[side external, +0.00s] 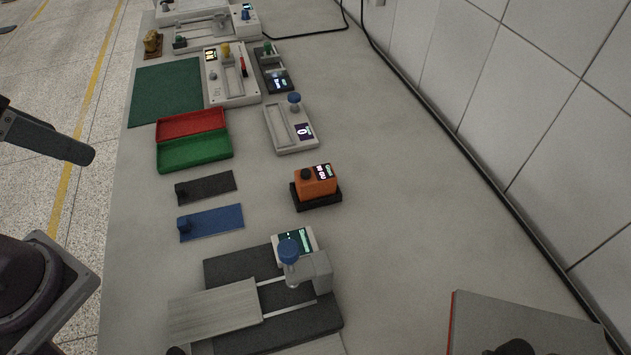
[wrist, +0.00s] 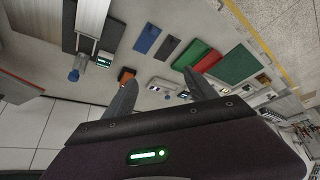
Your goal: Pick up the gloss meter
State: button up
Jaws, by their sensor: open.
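An orange box-shaped meter (side external: 316,181), which I take to be the gloss meter, sits on a dark base (side external: 322,201) on the grey bench. It has a black knob and a small lit display on top. In the wrist view the orange meter (wrist: 126,74) appears small and far off, just beyond the left fingertip. My gripper (wrist: 159,79) is open, with two dark fingers spread apart and nothing between them. It is well away from the meter.
A device with a blue knob and dark plates (side external: 255,285) stands nearer the camera. Blue (side external: 213,222) and black (side external: 206,187) strips lie left of the meter. Red and green trays (side external: 194,152) and a white device (side external: 291,127) are beyond. Bench right of the meter is clear.

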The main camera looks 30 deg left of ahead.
aim_at(329, 175)
jog(key=w+a+r+t+y, duration=0.2)
jog(key=w+r, duration=0.2)
jog(key=w, duration=0.4)
jog(key=w+a+r+t+y, duration=0.1)
jog(key=w+r+t, duration=0.25)
jog(key=w, duration=0.35)
jog(key=w+d+m+t+h, duration=0.2)
jog(key=w+d+m+h, duration=0.35)
jog(key=w+d, duration=0.5)
jog(key=d+f+m+g+h, duration=0.3)
jog(key=d+m+g+h, duration=0.1)
jog(key=d+h, duration=0.4)
jog(key=shift+n+y, duration=0.25)
jog(key=shift+y, duration=0.3)
jog(key=f, duration=2.8)
jog(key=shift+s+d, duration=0.25)
jog(key=shift+d, duration=0.15)
jog(key=x, duration=0.7)
jog(key=shift+w+d+r, duration=0.1)
jog(key=shift+w+r, duration=0.05)
jog(key=shift+r, duration=0.2)
jog(key=shift+t, duration=0.25)
grip_shut()
